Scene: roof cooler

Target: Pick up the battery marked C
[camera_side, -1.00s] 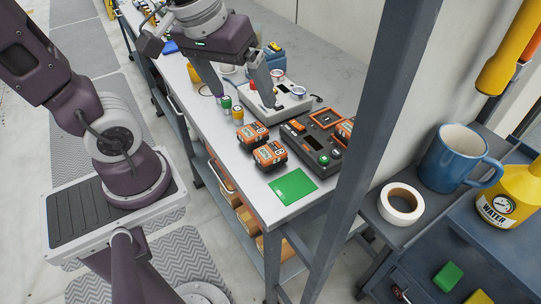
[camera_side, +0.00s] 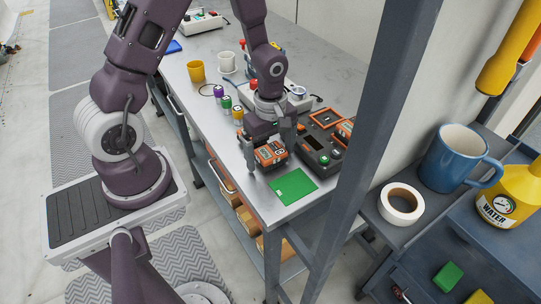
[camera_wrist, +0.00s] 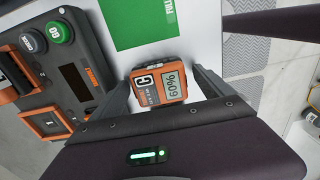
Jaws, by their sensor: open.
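The battery marked C (camera_wrist: 150,88) is orange and grey with a display reading 60%. It lies on the bench between my gripper's two fingers in the wrist view. In the side view this orange battery (camera_side: 270,155) sits beside the green mat. My gripper (camera_side: 269,154) is lowered around it, one finger on each side, fingers apart. The second loose battery is hidden behind my gripper in the side view.
A dark charger (camera_side: 318,145) with orange parts and a green button stands close to the right of my gripper. A green mat (camera_side: 293,186), marked FULL in the wrist view, lies in front.

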